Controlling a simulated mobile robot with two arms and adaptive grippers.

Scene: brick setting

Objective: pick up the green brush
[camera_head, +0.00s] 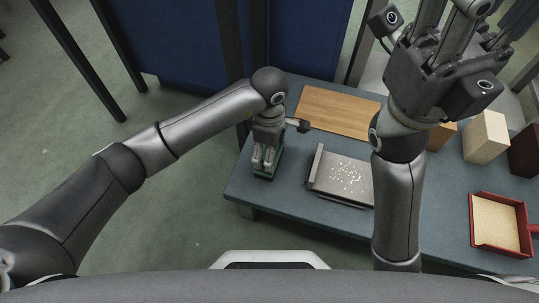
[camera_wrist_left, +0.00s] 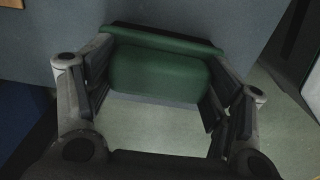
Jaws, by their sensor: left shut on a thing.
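The green brush (camera_head: 267,170) is at the left end of the blue-grey table, partly hidden under my left gripper. My left gripper (camera_head: 264,158) points down over it with its fingers on it. In the left wrist view the green brush (camera_wrist_left: 160,72) fills the space between the two fingers of my left gripper (camera_wrist_left: 158,100), which are shut on its sides. I cannot tell whether the brush still touches the table. My right gripper (camera_head: 440,40) is raised at the upper right, pointing away, with its fingertips cut off by the frame edge.
The table (camera_head: 290,225) bears a grey dustpan-like tray (camera_head: 342,177) with pale crumbs, right of the brush. A wooden board (camera_head: 335,110) lies behind. Wooden blocks (camera_head: 485,137) and a red tray (camera_head: 498,224) of sand-coloured material are at right. A blue panel (camera_head: 185,45) stands behind.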

